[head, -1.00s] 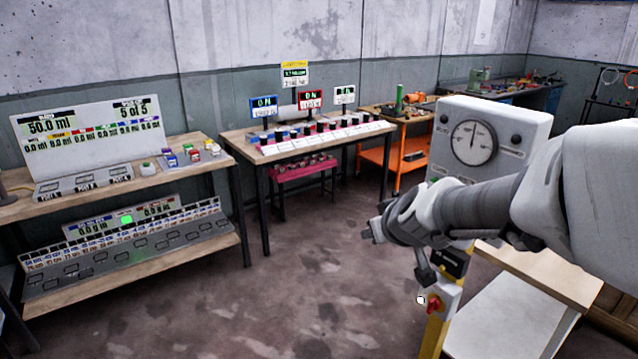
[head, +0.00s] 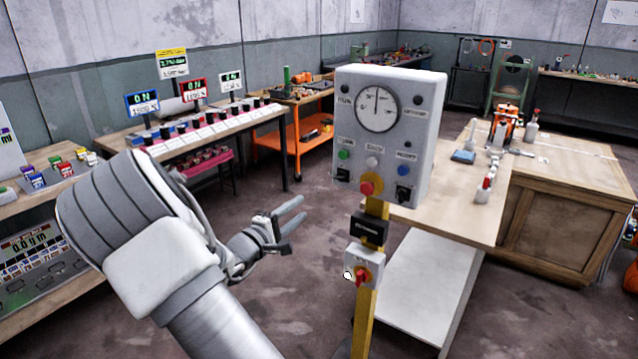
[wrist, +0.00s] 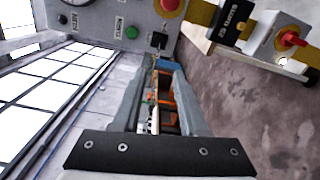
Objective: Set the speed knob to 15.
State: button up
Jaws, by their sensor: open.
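The grey control panel (head: 350,110) stands on a yellow post, with a round dial gauge (head: 378,108) whose needle points about straight up. Below the gauge are green, white and blue buttons and a red emergency stop (head: 367,187). A black knob (head: 343,174) sits at the panel's lower left and another black knob (head: 403,194) at its lower right. The labels are too small to read, so I cannot tell which is the speed knob. My gripper (head: 298,212) is open and empty, left of the panel and apart from it. The wrist view shows one black knob (wrist: 158,40) beyond the fingers (wrist: 160,100).
A box with a red rotary switch (head: 361,276) is on the post below a black plate. A wooden workbench (head: 450,215) stands behind and right of the post. A table with displays (head: 225,128) is at the back left. Floor is free left of the post.

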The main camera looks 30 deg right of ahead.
aim_at(338, 179)
jog(key=b+x, duration=0.1)
jog(key=x, duration=1.6)
jog(key=shift+s+d+r+b, duration=0.1)
jog(key=shift+d+r+b, duration=0.15)
jog(key=shift+b, duration=0.1)
jog(key=shift+c, duration=0.3)
grip_shut()
